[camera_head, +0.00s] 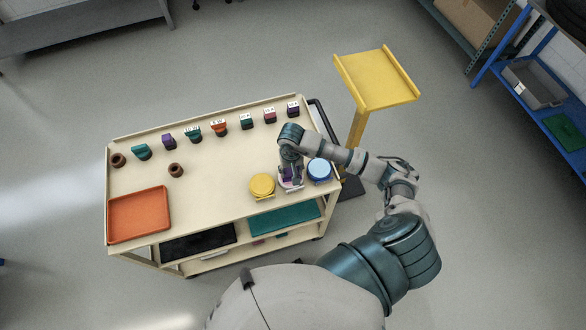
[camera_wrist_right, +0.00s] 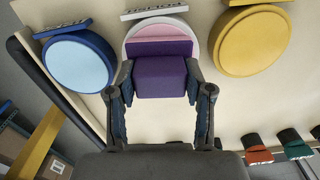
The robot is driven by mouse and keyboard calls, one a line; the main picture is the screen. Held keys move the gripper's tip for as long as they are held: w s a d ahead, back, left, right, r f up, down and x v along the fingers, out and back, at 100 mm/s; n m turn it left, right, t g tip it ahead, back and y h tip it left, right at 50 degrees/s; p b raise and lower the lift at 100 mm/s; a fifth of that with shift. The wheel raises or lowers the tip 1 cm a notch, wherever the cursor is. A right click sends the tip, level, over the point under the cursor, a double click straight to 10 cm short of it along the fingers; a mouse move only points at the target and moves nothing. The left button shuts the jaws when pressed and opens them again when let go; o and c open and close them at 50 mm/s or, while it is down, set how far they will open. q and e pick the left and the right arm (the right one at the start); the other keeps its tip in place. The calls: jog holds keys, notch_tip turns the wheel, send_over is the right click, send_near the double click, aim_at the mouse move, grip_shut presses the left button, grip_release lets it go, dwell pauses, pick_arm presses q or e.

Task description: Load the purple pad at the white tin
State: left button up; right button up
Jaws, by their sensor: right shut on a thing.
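The white tin (camera_wrist_right: 157,27) is round with a pink and mauve inside, between the blue and yellow tins. In the head view the white tin (camera_head: 291,183) is partly hidden under my right gripper (camera_head: 288,170). In the wrist view my right gripper (camera_wrist_right: 160,80) is shut on a purple pad (camera_wrist_right: 160,80), one finger on each side. The pad overlaps the near part of the tin in that view; I cannot tell whether it touches the tin. My left gripper is not in view.
A blue tin (camera_head: 320,169) and a yellow tin (camera_head: 262,185) flank the white one. Several coloured pads, such as the orange one (camera_head: 219,129), line the cart's (camera_head: 215,165) back edge. Brown rings (camera_head: 176,170) and an orange tray (camera_head: 139,214) lie left. A yellow stand (camera_head: 376,80) is behind right.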

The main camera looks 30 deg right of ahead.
aim_at(291, 169)
jog(key=shift+a+r+p, duration=0.15)
jog(key=shift+r+p, duration=0.1)
jog(key=shift+r, duration=0.3)
jog(key=shift+a+r+p, duration=0.15)
jog(key=shift+r+p, duration=0.1)
jog(key=shift+r, duration=0.6)
jog(key=shift+d+r+p, duration=0.35)
jog(key=shift+r+p, duration=0.15)
jog(key=shift+r, duration=0.2)
jog(key=shift+d+r+p, duration=0.25)
jog(key=shift+r+p, duration=0.05)
jog(key=shift+r, duration=0.7)
jog(key=shift+a+r+p, duration=0.25)
jog(key=shift+r+p, duration=0.05)
jog(key=shift+r, duration=0.1)
jog(key=shift+a, duration=0.25)
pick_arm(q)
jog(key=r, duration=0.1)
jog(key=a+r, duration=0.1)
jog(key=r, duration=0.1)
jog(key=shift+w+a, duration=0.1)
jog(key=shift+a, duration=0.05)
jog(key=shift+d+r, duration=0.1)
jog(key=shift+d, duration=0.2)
pick_arm(e)
jog(key=shift+d, duration=0.4)
